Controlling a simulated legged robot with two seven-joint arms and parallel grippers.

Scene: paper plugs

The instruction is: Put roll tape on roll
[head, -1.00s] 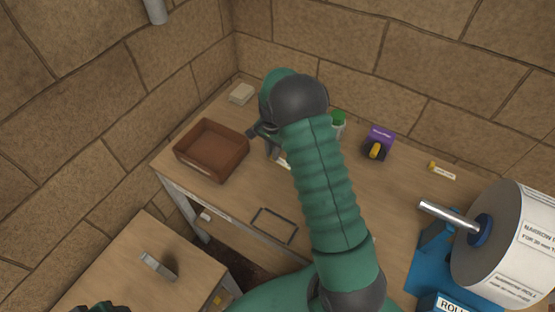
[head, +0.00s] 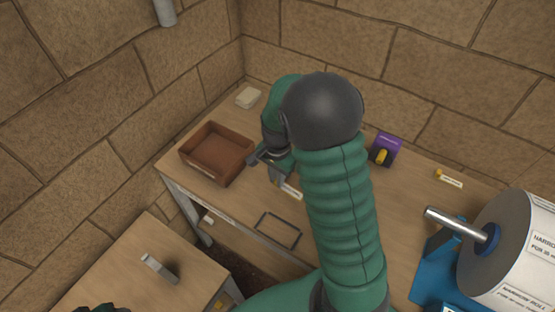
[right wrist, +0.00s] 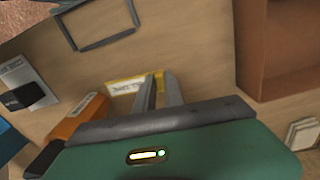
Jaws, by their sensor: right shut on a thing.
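The roll tape (head: 291,190) is a small white labelled strip. In the right wrist view it has yellow edges (right wrist: 126,86) and sits at the fingertips. My right gripper (head: 268,170) is shut on it, between the brown box and the wire frame. Its two grey fingers (right wrist: 161,92) are close together. The big white paper roll (head: 508,245) stands at the right on a blue stand with a metal rod, with labels on its side. Only a dark bit of what seems my left gripper (head: 100,308) shows at the bottom left; its fingers are hidden.
A brown open box (head: 216,153) stands at the table's left, with a pale block (head: 248,96) behind it. A dark wire frame (head: 278,230) lies near the front edge. A purple box (head: 385,149) and a yellow item with label (head: 448,179) lie at the back right.

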